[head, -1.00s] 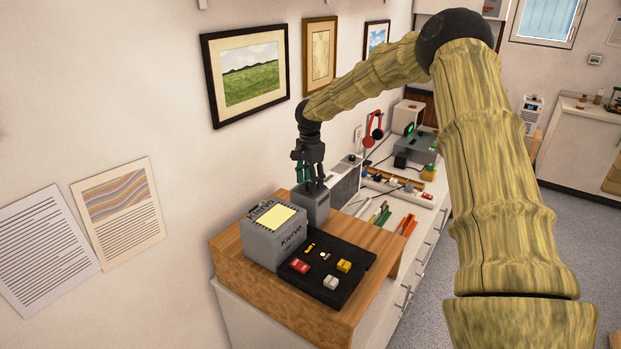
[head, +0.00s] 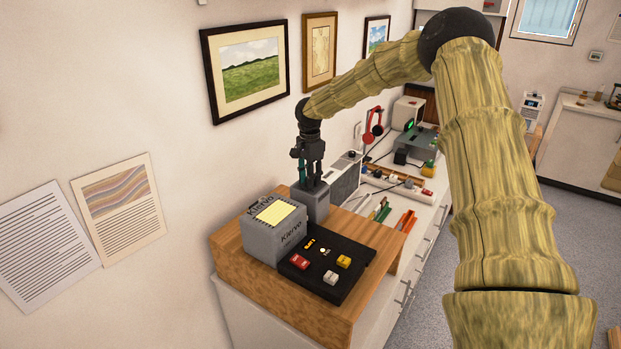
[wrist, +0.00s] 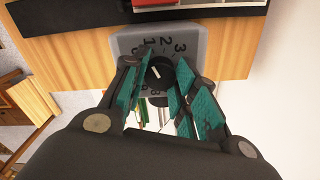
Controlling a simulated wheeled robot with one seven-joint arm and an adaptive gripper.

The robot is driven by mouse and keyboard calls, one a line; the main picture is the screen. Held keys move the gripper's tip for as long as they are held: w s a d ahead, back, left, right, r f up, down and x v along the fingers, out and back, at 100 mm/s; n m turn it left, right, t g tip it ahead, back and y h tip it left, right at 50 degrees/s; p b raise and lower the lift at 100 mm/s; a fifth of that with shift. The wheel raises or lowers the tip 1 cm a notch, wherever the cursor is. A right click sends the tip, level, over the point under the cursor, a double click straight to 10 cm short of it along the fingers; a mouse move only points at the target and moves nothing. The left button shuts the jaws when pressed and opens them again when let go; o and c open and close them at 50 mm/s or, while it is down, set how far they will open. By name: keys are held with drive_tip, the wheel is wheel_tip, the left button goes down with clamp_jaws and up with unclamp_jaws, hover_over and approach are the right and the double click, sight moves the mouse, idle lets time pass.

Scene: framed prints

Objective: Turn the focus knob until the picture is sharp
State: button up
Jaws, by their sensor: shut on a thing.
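A small grey box (head: 311,203) with a focus knob stands on the wooden bench top, beside a larger grey box (head: 275,235) with a lit cream panel. In the wrist view, the dark round knob (wrist: 159,73) has a white pointer line and sits on a grey dial face (wrist: 194,38) with numbers around it. My gripper (wrist: 160,85) is shut on the knob from above, teal pads on either side. It shows in the head view too (head: 312,178), where it hides the knob. A framed landscape picture (head: 250,67) with green hills hangs on the wall.
A black panel (head: 350,262) with red, yellow and white buttons lies right of the larger grey box. Behind are pens (head: 382,209), a grey speaker-like box (head: 345,178) and red headphones (head: 372,126). Two printed sheets are on the left wall.

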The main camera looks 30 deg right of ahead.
drive_tip(key=shift+w+m+b, duration=0.1)
drive_tip(key=shift+m+b, duration=0.7)
drive_tip(key=shift+m, duration=0.5)
drive_tip(key=m+b, duration=0.1)
drive_tip(key=m, duration=0.3)
drive_tip(key=shift+r, duration=0.1)
drive_tip(key=m, duration=0.3)
drive_tip(key=shift+m+b, duration=0.3)
drive_tip(key=shift+m, duration=0.1)
drive_tip(key=m, duration=0.3)
drive_tip(key=shift+m, duration=0.4)
drive_tip(key=m+b, duration=0.1)
drive_tip(key=m, duration=0.4)
drive_tip(key=shift+r, duration=0.1)
drive_tip(key=m+b, duration=0.1)
drive_tip(key=m, duration=0.5)
drive_tip(key=shift+m, duration=0.3)
